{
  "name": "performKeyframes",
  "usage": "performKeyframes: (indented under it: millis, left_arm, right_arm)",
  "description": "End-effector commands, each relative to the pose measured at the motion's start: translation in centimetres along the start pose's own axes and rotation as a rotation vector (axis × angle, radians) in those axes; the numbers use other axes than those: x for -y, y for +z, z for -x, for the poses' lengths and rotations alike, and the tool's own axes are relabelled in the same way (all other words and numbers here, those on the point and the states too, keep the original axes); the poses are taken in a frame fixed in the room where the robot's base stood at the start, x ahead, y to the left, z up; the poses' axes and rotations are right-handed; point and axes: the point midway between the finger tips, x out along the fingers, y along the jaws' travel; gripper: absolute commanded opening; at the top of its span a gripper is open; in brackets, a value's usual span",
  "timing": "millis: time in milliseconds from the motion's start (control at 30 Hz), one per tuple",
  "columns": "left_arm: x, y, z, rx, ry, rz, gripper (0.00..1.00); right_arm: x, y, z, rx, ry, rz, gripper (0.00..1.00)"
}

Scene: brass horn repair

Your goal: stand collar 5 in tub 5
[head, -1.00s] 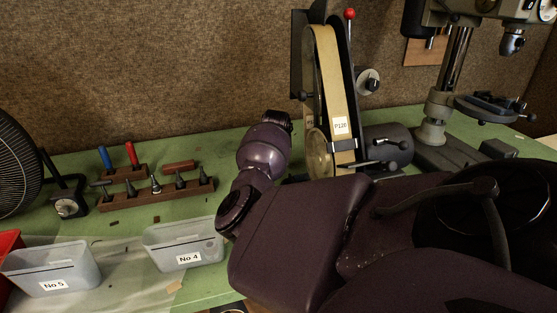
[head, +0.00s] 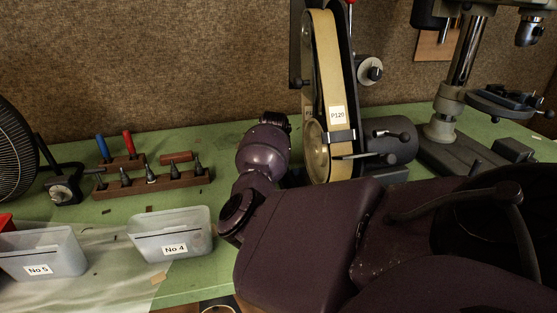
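Tub 5 (head: 62,263), a clear plastic box with a "No 5" label, stands at the lower left of the bench in the head view, cut off by the left picture edge. Collar 5 cannot be made out in this view. A dark purple arm of mine fills the middle and right. Neither gripper's fingers show, so what they hold is hidden.
Tub 4 (head: 170,246) stands to the right of tub 5. Behind are a wooden tool rack (head: 152,186), a fan (head: 14,150) and a belt sander (head: 334,100). A drill press (head: 457,95) stands at the right. Green bench (head: 95,215) shows between tubs and rack.

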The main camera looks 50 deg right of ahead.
Motion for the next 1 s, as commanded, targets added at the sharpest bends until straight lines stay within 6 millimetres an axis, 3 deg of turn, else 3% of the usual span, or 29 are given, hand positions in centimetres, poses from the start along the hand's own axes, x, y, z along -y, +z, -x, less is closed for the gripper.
performKeyframes:
  millis: [400,433,600,1000]
  left_arm:
    - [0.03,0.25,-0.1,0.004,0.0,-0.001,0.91]
    - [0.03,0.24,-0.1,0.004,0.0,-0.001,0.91]
    - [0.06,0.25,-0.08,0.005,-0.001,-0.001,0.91]
    - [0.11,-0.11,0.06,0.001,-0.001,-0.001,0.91]
  right_arm:
    - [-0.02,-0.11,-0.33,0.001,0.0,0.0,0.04]
    - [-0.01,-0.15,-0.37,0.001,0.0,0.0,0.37]
    - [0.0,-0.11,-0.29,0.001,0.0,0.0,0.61]
    - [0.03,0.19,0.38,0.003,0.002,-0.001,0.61]
